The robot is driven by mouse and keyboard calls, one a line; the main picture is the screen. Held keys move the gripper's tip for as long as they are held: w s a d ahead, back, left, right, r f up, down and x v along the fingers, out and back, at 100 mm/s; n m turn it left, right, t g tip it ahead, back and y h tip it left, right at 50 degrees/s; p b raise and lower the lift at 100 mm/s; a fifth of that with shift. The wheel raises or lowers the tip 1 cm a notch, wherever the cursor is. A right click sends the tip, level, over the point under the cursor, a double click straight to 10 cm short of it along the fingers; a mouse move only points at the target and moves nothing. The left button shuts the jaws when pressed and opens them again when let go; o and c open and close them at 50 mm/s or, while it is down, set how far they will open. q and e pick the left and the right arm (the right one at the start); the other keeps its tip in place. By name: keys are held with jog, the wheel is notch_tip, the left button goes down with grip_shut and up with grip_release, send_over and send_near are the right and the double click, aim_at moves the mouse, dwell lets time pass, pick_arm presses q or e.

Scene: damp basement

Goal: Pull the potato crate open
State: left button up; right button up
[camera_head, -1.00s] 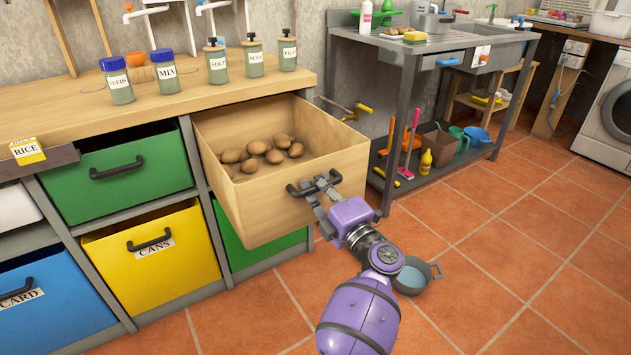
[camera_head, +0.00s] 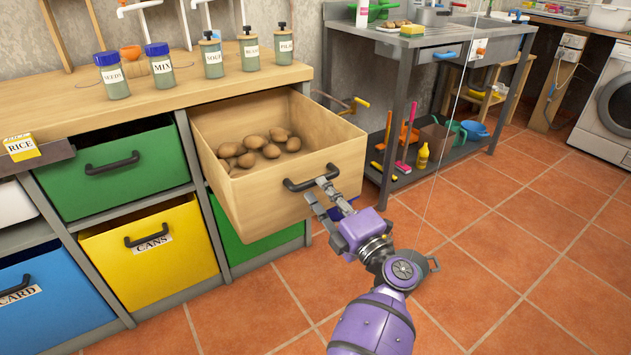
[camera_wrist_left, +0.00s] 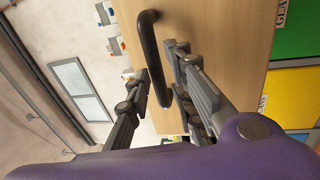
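The potato crate (camera_head: 262,208) is a light wooden drawer standing well out from under the counter, with several brown potatoes (camera_head: 258,148) inside. Its black handle (camera_head: 300,184) is on the front face and also shows in the left wrist view (camera_wrist_left: 150,60). My right gripper is not in view.
Labelled jars (camera_head: 212,58) stand on the wooden counter (camera_head: 60,112). Green, yellow (camera_head: 150,265) and blue bins sit left of and below the crate. A metal sink bench (camera_head: 405,110) stands to the right. Tiled floor at right is clear.

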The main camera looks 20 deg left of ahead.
pick_arm(q)
jog(key=v, duration=0.7)
jog(key=shift+s+d+f, duration=0.1)
jog(key=shift+s+d, duration=0.05)
